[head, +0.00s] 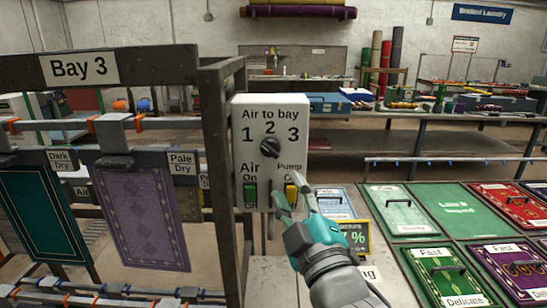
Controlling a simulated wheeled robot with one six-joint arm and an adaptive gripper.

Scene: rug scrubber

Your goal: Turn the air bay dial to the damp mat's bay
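The white air control panel (293,104) is headed "Air to bay", with the numbers 1, 2 and 3 around a dark dial (270,147). I cannot tell exactly which number the dial points at. A purple mat (137,215) and a dark teal mat (35,215) hang under the "Bay 3" sign (79,69); which mat is damp does not show.
The mats' hangers carry "Pale Dry" (183,163) and "Dark Dry" (62,161) labels. A moisture display (357,238) ending in "7 %" is partly hidden behind my gripper. A dark frame post (222,190) stands left of the panel.

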